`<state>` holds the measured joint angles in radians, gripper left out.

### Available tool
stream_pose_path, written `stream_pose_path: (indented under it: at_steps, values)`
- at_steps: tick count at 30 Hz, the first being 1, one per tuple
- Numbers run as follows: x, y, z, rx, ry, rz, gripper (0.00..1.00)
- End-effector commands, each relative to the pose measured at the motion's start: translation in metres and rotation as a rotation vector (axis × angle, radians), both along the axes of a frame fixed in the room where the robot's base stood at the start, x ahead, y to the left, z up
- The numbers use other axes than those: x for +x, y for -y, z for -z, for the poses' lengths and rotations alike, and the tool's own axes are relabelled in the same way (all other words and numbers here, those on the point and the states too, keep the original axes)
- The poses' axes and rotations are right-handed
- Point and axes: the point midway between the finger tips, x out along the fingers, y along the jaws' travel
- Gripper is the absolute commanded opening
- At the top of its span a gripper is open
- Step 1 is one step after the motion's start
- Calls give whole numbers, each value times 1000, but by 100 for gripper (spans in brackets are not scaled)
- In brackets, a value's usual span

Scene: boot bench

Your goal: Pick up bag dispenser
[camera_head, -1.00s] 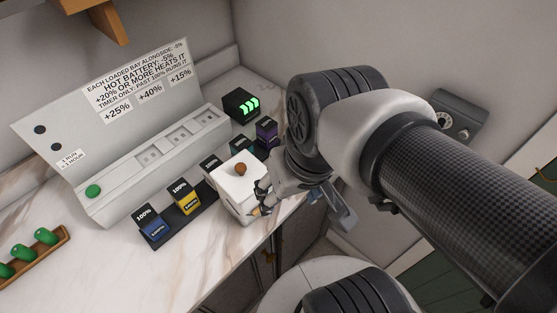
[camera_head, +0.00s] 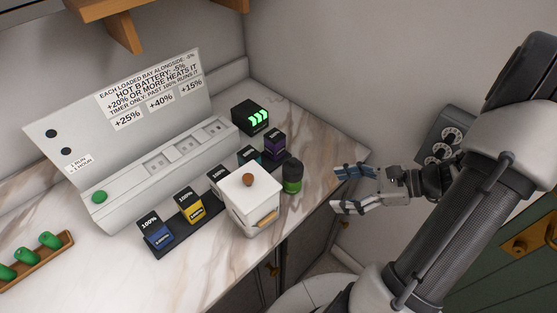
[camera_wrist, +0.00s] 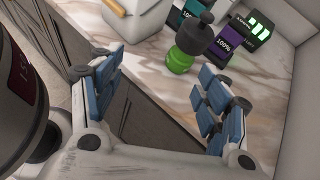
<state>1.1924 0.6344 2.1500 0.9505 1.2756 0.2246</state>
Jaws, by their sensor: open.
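A small upright cylinder with a green body and black top, which looks like the bag dispenser (camera_head: 292,177), stands near the marble counter's right front edge. It stands just right of a white lidded box. In the wrist view the dispenser (camera_wrist: 181,60) shows beyond the fingers, nearer the right one. My gripper (camera_head: 343,190) is open and empty, right of the dispenser, its blue-padded fingers pointing toward it with a gap between. In the wrist view the gripper (camera_wrist: 153,82) has its fingers spread wide.
The white box (camera_head: 249,205) with a brown knob is close left of the dispenser. A purple battery (camera_head: 275,145) and a black block with green bars (camera_head: 251,118) stand behind it. The grey charger (camera_head: 150,165) fills the back. A wall dial panel (camera_head: 440,140) is behind my arm.

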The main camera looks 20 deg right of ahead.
Motion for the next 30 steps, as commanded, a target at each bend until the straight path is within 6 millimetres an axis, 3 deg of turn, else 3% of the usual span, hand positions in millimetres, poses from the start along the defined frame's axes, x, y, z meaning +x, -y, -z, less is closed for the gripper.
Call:
stream_pose_path:
  at_steps: [3,7,21,30]
  values:
    - [-5,28,14,95,-2,156,69]
    - [-4,38,21,134,-1,219,69]
    - [61,-17,58,134,-1,216,69]
    - [82,-33,67,132,0,220,69]
